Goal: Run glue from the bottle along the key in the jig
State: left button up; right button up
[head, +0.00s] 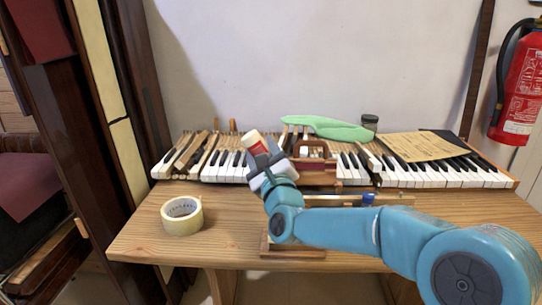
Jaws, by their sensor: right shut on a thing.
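My right gripper (267,163), on the teal arm from the right, is shut on a bottle (253,140). The bottle is pale with some red, tilted, its top toward the upper left; its lower part is hidden by the gripper. A pale wooden bar (392,200) with a blue piece on it lies at the middle of the table, above a wooden base (300,252); this looks like the jig. My arm covers much of it, so I cannot tell the key in it clearly. The bottle is held above and left of the bar. My left gripper is not in view.
A tape roll (182,215) sits at the table's left. A row of piano keys (430,175) runs along the back, with a green tool (327,128), dark jar (370,121) and paper sheet (418,147) there. A reddish-brown frame (312,148) stands mid-back.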

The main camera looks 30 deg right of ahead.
notch_tip(320, 180, up, 5)
jog(key=shift+r+p, duration=0.1)
jog(key=shift+p, duration=0.65)
jog(key=shift+r, duration=0.45)
jog(key=shift+r+p, duration=0.4)
jog(key=shift+r, duration=1.15)
jog(key=shift+f, duration=0.1)
